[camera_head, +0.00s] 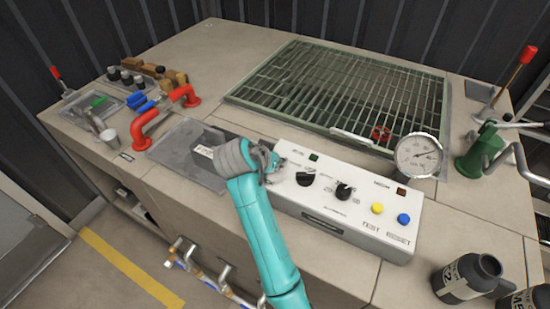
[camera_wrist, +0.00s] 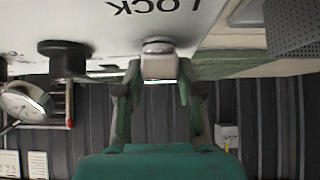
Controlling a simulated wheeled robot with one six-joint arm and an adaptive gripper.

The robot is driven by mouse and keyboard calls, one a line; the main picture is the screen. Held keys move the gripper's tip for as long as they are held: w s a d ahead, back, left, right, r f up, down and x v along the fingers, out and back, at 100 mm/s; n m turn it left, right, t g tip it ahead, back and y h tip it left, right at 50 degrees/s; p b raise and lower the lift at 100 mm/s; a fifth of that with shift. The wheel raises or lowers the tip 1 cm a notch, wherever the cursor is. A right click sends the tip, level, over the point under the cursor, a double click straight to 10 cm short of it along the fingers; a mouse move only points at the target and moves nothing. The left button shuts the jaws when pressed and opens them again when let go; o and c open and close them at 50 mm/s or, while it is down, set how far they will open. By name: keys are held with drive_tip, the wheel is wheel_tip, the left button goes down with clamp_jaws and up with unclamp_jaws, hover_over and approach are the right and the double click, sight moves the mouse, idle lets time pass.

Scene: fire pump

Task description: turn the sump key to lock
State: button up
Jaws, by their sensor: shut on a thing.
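The sump key (camera_wrist: 158,64) is a small pale grey piece on the white panel in the wrist view, below upside-down LOCK lettering. My gripper (camera_wrist: 158,88) has a finger on each side of it and is shut on it. In the head view my gripper (camera_head: 268,166) is at the left end of the white control box (camera_head: 330,221), and my gripper hides the key there. I cannot tell the key's exact angle.
The box also carries two black knobs (camera_head: 343,190), a yellow button (camera_head: 377,208) and a blue button (camera_head: 404,219). A round gauge (camera_head: 418,155) stands behind its right end. Red handles (camera_head: 145,132) are at left, a green grating (camera_head: 340,93) behind.

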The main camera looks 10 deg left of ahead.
drive_tip(key=o, duration=1.1)
drive_tip(key=shift+o, duration=0.2)
drive_tip(key=v, duration=1.2)
drive_tip(key=shift+s, duration=0.15)
